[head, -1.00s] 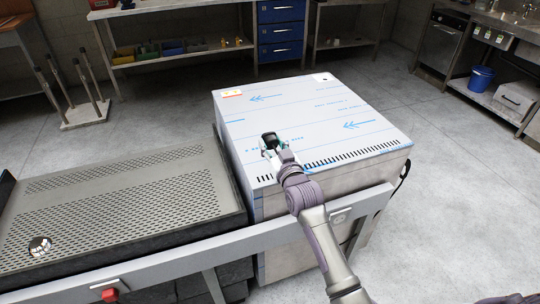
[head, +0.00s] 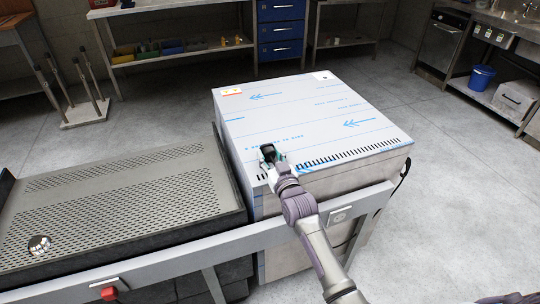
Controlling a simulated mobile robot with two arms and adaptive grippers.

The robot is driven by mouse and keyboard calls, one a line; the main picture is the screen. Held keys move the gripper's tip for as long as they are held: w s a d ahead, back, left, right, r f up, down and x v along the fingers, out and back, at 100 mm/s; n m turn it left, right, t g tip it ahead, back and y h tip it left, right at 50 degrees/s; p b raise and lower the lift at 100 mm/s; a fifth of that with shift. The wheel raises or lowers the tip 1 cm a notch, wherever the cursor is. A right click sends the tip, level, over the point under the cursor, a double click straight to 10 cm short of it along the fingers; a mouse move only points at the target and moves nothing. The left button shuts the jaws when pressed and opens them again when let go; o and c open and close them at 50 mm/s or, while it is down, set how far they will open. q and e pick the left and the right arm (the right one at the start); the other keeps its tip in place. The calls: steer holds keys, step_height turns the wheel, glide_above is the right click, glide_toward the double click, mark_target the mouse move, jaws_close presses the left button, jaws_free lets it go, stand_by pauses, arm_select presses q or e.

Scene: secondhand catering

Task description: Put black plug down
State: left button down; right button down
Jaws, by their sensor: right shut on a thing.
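My right gripper (head: 271,161) is at the near left part of the top of a film-covered metal cabinet (head: 310,115). It is shut on a small black thing, the black plug (head: 268,151), which shows at its fingertips. The plug is at or just above the cabinet top; I cannot tell whether it touches. The gripper hides part of the plug and some of the slots behind it. My left gripper is not in view.
A perforated metal table (head: 120,200) stands left of the cabinet, with a rail (head: 190,245) along the near side. The cabinet top is mostly clear. A workbench (head: 180,50) with blue drawers (head: 281,30) is at the back. A blue bucket (head: 481,77) sits at the right.

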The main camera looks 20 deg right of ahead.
steer(key=shift+s+f, duration=0.1)
steer(key=shift+f, duration=0.2)
steer(key=c, duration=0.7)
jaws_free()
steer(key=shift+f, duration=0.1)
steer(key=shift+o, duration=0.4)
steer(key=shift+f, duration=0.1)
steer(key=shift+r, duration=0.35)
steer(key=shift+s+r+p, duration=0.15)
steer(key=shift+s+p, duration=0.05)
steer(key=shift+p, duration=0.15)
steer(key=s, duration=1.1)
steer(key=shift+s+d+r, duration=0.2)
steer(key=shift+s+r, duration=0.05)
steer(key=shift+r, duration=0.1)
